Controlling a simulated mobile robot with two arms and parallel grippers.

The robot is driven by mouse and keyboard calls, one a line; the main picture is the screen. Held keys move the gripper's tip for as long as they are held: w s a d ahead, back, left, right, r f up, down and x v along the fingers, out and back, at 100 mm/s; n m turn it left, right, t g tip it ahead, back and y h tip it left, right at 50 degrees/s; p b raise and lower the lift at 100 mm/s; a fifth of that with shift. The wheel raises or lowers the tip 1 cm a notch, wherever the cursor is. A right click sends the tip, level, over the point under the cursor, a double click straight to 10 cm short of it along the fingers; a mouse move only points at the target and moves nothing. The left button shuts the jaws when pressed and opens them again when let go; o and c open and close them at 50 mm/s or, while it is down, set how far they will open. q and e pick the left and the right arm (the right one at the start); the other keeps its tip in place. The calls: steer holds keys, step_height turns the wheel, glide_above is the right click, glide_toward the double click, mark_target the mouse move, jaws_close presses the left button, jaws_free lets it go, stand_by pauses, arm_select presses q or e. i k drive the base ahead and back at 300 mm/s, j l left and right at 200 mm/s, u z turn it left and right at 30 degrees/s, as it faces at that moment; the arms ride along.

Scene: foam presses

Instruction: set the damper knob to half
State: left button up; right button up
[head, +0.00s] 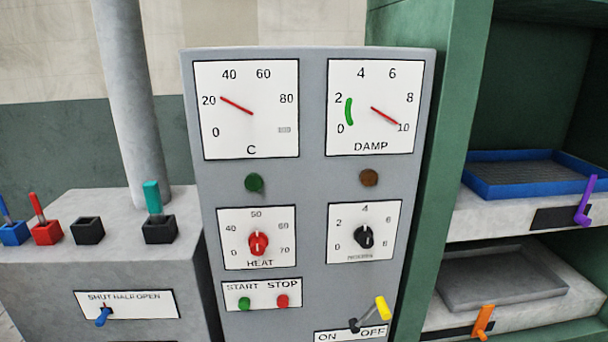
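A small blue knob (103,317) sits on a white plate (140,305) marked SHUT, HALF, OPEN, on the front of a grey box at lower left. The knob is at the left part of the plate, below the word SHUT. Its handle sticks out toward me and down. No other knob in view carries these words. Neither gripper is in view.
The grey panel (312,180) in the middle has a C dial (270,135) near 20, a DAMP dial (350,135) near 10, a red HEAT knob (258,244) and an ON/OFF lever (382,307). A pipe (133,100) rises from the box. Coloured switches (47,232) stand on top.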

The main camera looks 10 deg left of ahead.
mark_target(100, 321)
steer(key=u, duration=1.5)
